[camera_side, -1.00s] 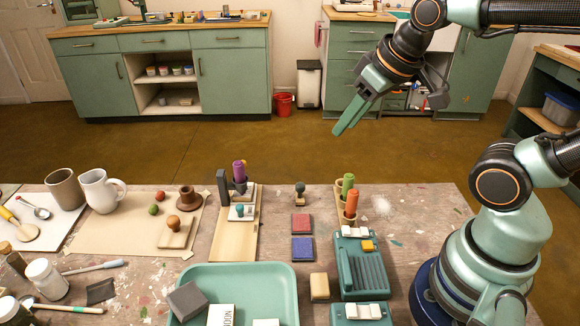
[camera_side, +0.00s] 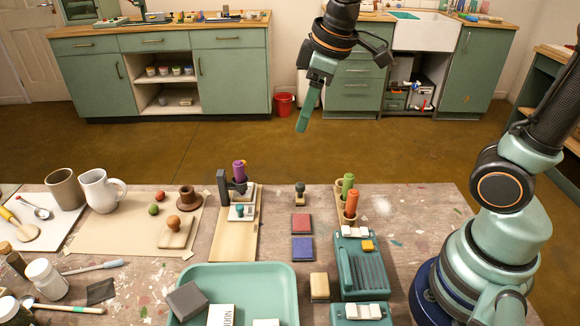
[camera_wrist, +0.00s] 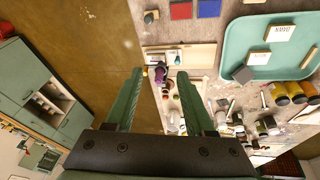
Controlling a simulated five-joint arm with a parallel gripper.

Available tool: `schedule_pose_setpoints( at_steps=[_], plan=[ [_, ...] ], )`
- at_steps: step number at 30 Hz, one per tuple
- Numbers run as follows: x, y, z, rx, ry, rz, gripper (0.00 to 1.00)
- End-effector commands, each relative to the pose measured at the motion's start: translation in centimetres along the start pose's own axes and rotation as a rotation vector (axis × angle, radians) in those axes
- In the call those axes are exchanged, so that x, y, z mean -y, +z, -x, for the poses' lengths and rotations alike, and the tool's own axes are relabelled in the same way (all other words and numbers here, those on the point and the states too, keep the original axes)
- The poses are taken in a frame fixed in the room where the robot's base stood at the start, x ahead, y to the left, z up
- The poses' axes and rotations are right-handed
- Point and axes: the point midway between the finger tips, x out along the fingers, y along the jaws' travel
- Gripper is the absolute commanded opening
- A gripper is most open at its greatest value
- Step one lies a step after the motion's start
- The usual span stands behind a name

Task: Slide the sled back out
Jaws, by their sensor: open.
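The likely sled is a small white plate (camera_side: 233,216) with a teal knob (camera_side: 240,210) on it. It sits on a long pale wooden board (camera_side: 233,243), at the foot of a dark upright post (camera_side: 222,188). A purple-topped piece (camera_side: 239,171) stands at the post, above and behind the plate. My gripper (camera_side: 303,126) is high above the table's far edge, to the right of the board, pointing down. In the wrist view my open, empty gripper (camera_wrist: 160,72) has its fingers apart, with the board (camera_wrist: 200,54) beyond them.
A teal tray (camera_side: 287,295) stands in front of the board. Red (camera_side: 301,224) and blue (camera_side: 302,249) pads and a small dark-handled stamp (camera_side: 300,192) lie to its right. A tan mat (camera_side: 120,240) with a knobbed block lies to its left.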

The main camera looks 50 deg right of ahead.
Motion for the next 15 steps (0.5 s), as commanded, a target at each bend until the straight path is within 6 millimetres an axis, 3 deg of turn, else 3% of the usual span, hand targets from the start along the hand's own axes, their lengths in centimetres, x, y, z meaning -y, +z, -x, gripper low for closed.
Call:
schedule_pose_setpoints(
  at_steps=[6,15],
  plan=[
    [0.6,-4.6,-3.5,0.084,-0.078,0.339,0.54],
    [2.8,-9.3,-9.9,0.164,-0.203,0.785,0.54]
  ],
)
